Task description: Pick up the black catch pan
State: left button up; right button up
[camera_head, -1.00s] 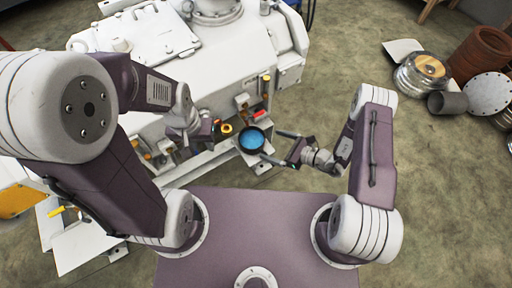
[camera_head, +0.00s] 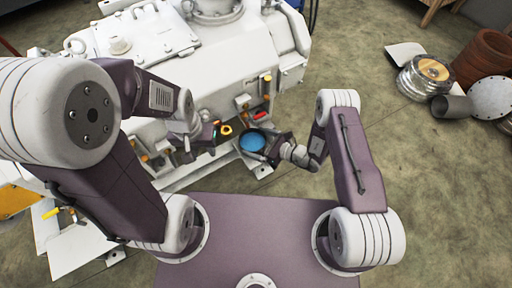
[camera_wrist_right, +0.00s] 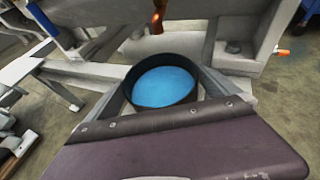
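The black catch pan (camera_head: 250,153) is round, with a blue surface inside, and sits at the front of the white machine. In the right wrist view the pan (camera_wrist_right: 165,61) is upright between the two fingers of my right gripper (camera_wrist_right: 164,77). Those fingers are spread, one along each side of the pan; I cannot tell whether they touch it. In the head view my right gripper (camera_head: 266,144) is at the pan's right side. My left gripper (camera_head: 210,136) is left of the pan, close to the machine's front; its fingers are too small to read.
The white machine (camera_head: 225,75) fills the space behind the pan, with small yellow and red fittings close to the pan. A copper-coloured spout (camera_wrist_right: 157,20) is above and behind it. Loose metal parts (camera_head: 425,78) lie on the floor far right.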

jog(key=c, duration=1.3)
jog(key=shift+o, duration=0.2)
jog(key=shift+r, duration=0.1)
jog(key=shift+r+p, duration=0.4)
jog(key=shift+r, duration=0.35)
notch_tip(320, 180, up, 3)
jog(key=shift+f+p, duration=0.1)
jog(key=shift+p, duration=0.45)
jog(key=s+d+r+p, duration=0.1)
jog(key=s+d+r, duration=0.1)
jog(key=s, duration=0.3)
jog(key=s+d+r+p, duration=0.2)
jog(key=s+d+r, duration=0.1)
jog(key=s+r, duration=0.1)
jog(key=shift+s+r, duration=0.25)
jog(key=shift+s, duration=0.45)
jog(key=shift+d, duration=0.1)
